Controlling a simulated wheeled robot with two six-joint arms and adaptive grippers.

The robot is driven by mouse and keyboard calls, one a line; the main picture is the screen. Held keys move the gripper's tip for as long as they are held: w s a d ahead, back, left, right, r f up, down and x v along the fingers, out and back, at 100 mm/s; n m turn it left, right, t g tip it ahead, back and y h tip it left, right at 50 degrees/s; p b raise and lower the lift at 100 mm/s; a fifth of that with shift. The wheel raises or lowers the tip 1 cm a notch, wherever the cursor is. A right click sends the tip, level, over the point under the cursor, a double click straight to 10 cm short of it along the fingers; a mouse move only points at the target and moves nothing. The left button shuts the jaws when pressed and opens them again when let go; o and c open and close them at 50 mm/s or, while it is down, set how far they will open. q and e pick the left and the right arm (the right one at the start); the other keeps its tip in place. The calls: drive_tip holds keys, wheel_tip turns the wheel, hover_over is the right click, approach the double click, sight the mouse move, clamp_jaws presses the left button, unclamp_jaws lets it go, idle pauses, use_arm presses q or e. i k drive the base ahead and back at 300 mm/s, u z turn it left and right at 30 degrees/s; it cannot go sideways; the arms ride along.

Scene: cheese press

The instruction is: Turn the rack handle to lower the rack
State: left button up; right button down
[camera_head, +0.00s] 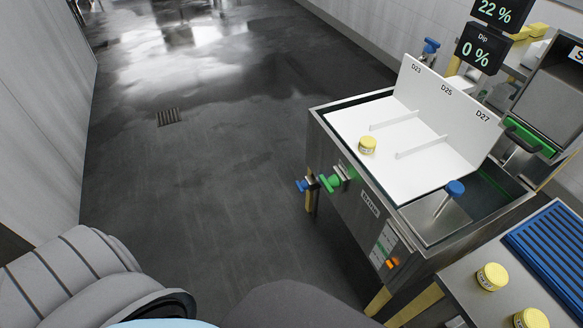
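A steel brine tank (370,215) stands at the right, labelled "Brine". A white rack (400,152) with a tall back panel marked D23, D25 and D27 sits at its top. One yellow cheese (368,145) lies on the rack under D23. A blue knob (455,188) stands on a rod at the tank's right part, and another blue fitting (430,46) is behind the panel. Green and blue handles (330,183) stick out from the tank's left front side. I cannot tell which one is the rack handle. Neither of my grippers is in view.
A display (482,49) reads "Dip 0 %"; one above reads 22 %. A blue slatted mat (552,250) and yellow cheeses (492,276) are on the bench at lower right. A green-handled device (524,138) is at far right. The wet grey floor (200,190) left of the tank is clear.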

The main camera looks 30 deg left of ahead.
sight(333, 181)
drive_tip(key=u, duration=0.95)
drive_tip(key=i, duration=0.6)
drive_tip(key=z, duration=0.15)
